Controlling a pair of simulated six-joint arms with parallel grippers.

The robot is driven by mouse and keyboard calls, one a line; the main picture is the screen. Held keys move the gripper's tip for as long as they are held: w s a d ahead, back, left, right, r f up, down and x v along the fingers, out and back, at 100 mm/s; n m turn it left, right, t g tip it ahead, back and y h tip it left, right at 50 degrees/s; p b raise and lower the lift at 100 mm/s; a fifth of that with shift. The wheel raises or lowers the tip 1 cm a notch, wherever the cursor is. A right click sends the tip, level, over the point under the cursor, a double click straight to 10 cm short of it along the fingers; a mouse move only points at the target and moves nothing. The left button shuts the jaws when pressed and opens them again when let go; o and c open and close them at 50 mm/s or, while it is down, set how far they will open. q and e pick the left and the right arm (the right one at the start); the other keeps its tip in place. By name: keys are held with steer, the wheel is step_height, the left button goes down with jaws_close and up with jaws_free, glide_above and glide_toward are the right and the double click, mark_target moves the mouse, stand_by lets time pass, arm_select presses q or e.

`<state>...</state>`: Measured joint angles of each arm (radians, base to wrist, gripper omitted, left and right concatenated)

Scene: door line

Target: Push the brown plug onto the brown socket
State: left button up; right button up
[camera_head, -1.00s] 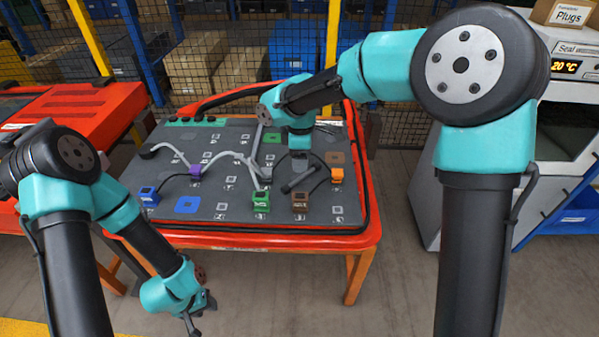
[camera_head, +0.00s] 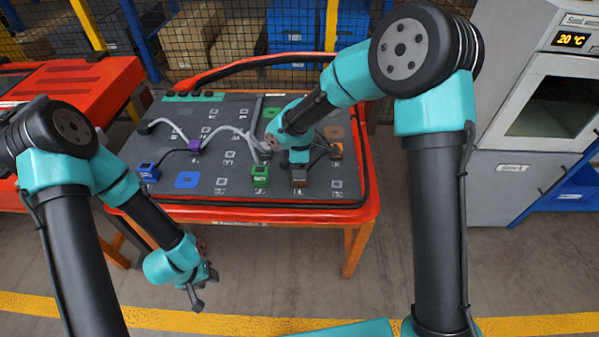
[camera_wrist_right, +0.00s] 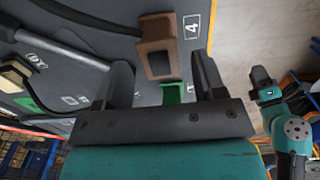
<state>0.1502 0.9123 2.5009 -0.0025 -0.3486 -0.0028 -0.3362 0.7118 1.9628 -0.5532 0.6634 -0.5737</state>
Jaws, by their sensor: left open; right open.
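The brown plug (camera_head: 299,176) stands on the grey board near its front edge, partly hidden under my right gripper (camera_head: 299,160) in the head view. In the right wrist view the plug (camera_wrist_right: 157,50) lies just beyond and between the two fingertips of that gripper (camera_wrist_right: 163,78), which are apart and hold nothing. A dark cable runs from the plug. The brown socket (camera_head: 335,132) is a flat brown square at the board's back right; it is not clearly visible in the wrist view. My left gripper (camera_head: 197,290) is open and empty, low in front of the board.
The green plug (camera_head: 260,175) stands left of the brown one, and the orange plug (camera_head: 337,150) is behind it to the right. A blue plug (camera_head: 149,173), a purple clip (camera_head: 194,146) and pale cables occupy the left half. A red rim (camera_head: 250,212) surrounds the board.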

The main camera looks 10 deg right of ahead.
steer(key=shift+f, duration=1.7)
steer(key=shift+c, duration=0.5)
jaws_close()
steer(key=shift+r, duration=0.4)
steer(key=shift+c, duration=2.3)
jaws_free()
jaws_close()
